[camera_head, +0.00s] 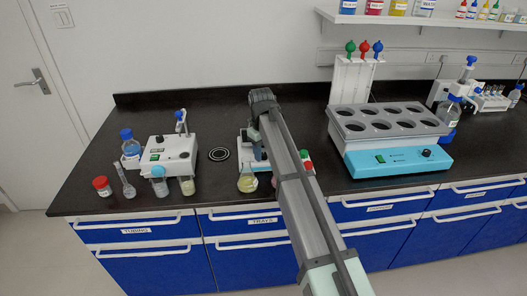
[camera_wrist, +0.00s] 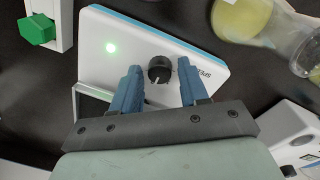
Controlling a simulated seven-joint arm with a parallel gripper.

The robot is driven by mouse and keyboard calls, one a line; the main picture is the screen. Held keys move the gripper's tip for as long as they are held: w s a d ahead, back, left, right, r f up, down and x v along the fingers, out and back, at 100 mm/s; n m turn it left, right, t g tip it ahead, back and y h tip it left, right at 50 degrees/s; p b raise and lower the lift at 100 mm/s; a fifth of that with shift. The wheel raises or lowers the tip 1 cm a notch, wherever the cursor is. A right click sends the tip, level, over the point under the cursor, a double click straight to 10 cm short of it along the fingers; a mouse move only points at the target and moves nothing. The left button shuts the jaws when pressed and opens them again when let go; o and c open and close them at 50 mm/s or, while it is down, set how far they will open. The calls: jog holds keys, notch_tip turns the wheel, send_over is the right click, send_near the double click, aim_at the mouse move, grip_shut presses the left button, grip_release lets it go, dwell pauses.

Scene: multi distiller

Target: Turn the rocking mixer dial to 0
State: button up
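The rocking mixer's white panel with a blue edge (camera_wrist: 205,62) fills the middle of the wrist view. Its black dial (camera_wrist: 159,72) has a pale pointer mark toward the bottom of that view, beside lettering that is partly covered by a finger. My gripper (camera_wrist: 158,66) is open, with one blue finger on each side of the dial and visible gaps between. I cannot tell the exact height of the fingertips over the panel. In the head view my arm hides most of the mixer (camera_head: 243,146) and its dial.
A flask of yellow liquid (camera_head: 247,183) stands close beside the mixer and also shows in the wrist view (camera_wrist: 243,17). A white stirrer-like device (camera_head: 168,152) with bottles stands left. A turquoise-fronted bath (camera_head: 395,162) stands right. A green knob-like part (camera_wrist: 37,28) is near the panel.

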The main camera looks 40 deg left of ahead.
grip_shut()
jog(key=shift+n, duration=0.4)
jog(key=n, duration=0.3)
jog(key=shift+n, duration=0.4)
jog(key=n, duration=0.4)
jog(key=shift+n+y, duration=0.3)
jog(key=n, duration=0.4)
jog(key=shift+n, duration=2.5)
